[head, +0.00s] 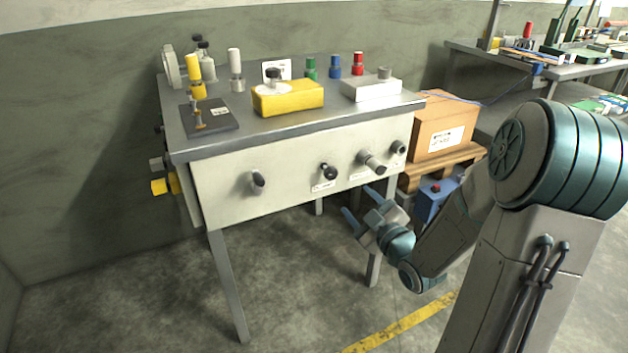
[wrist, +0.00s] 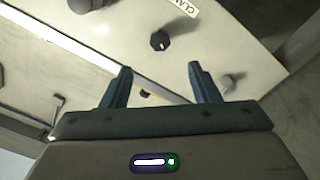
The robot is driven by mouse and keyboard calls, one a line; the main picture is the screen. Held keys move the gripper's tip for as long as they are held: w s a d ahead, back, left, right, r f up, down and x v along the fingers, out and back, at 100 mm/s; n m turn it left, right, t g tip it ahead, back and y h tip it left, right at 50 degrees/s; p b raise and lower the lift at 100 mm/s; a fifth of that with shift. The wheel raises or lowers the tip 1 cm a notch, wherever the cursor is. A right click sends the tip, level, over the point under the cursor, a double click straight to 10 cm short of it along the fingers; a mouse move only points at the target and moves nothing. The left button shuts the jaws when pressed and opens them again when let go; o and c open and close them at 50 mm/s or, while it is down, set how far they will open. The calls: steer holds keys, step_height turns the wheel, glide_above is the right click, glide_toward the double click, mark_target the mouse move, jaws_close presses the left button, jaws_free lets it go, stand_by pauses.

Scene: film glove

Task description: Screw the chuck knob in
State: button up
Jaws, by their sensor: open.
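The front panel (head: 290,192) of the grey bench carries several knobs, and I cannot tell which is the chuck knob. A dark oval knob (head: 258,180) is at the left, a black knob (head: 328,172) above a label near the middle, a grey cylindrical knob (head: 374,164) right of it, and a smaller dark-ended knob (head: 398,148) at the far right. My gripper (head: 360,204) is open and empty, below and in front of the panel's right half. In the wrist view, a black knob (wrist: 160,40) lies beyond the open fingers (wrist: 158,80), apart from them.
A yellow box (head: 290,98), a white block (head: 371,88) and several coloured knobs stand on the bench top. A cardboard box (head: 445,122) on a pallet is right of the bench. A bench leg (head: 374,258) is close to my gripper. Floor in front is clear.

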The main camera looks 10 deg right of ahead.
mark_target(333, 176)
steer(key=shift+n, duration=0.9)
steer(key=b+x, duration=0.1)
steer(key=x, duration=1.2)
steer(key=shift+w+a, duration=0.1)
steer(key=shift+w, duration=0.3)
steer(key=c, duration=1)
